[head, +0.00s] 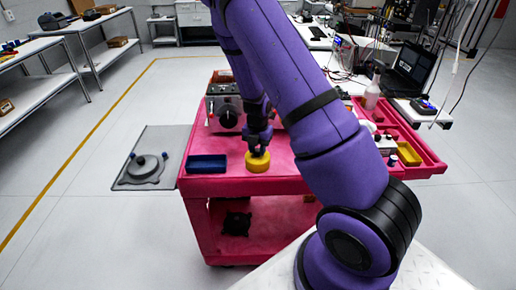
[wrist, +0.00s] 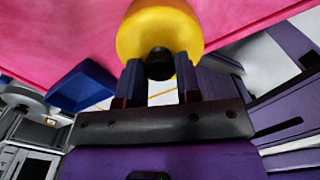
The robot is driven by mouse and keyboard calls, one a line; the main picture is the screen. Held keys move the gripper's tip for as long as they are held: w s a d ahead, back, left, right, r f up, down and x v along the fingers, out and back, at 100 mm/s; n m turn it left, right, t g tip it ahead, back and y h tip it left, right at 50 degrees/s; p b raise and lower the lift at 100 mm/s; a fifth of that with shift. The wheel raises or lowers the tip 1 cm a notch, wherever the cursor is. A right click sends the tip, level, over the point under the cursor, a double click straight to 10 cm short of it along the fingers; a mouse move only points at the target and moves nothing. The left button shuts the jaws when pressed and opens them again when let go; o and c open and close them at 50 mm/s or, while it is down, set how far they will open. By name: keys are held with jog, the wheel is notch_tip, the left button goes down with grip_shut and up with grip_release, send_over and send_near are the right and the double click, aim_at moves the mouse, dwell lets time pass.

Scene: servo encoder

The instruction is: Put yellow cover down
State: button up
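The yellow cover (head: 258,163) is a round yellow disc at the front edge of the pink cart top (head: 290,184). My gripper (head: 258,150) is directly above it, pointing down. In the wrist view the yellow cover (wrist: 160,22) has a dark knob in its middle, and the two fingers of my gripper (wrist: 160,75) sit on either side of that knob, seeming to touch it. The cover is at or very near the pink surface; I cannot tell whether it rests on it.
A blue tray (head: 207,164) lies left of the cover, also in the wrist view (wrist: 82,88). A grey device with a dark round front (head: 228,115) stands behind. Red trays (head: 423,160) with small parts are at the right. A black part (head: 236,223) lies on the lower shelf.

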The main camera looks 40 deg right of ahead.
jog(key=o, duration=0.4)
notch_tip(320, 180, up, 11)
notch_tip(320, 180, up, 24)
jog(key=m+t+h, duration=0.3)
jog(key=m+t, duration=0.6)
jog(key=m, duration=0.5)
send_over(257, 150)
jog(key=s+a+r+m+g+y, duration=0.1)
jog(key=s+a+m, duration=0.4)
jog(key=s, duration=0.8)
jog(key=s+a+r+m+g+y, duration=0.2)
jog(key=s+a+m, duration=0.3)
jog(key=s, duration=0.8)
jog(key=a+r, duration=0.1)
jog(key=a, duration=0.2)
jog(key=shift+s+m+g, duration=0.3)
jog(key=shift+g, duration=0.1)
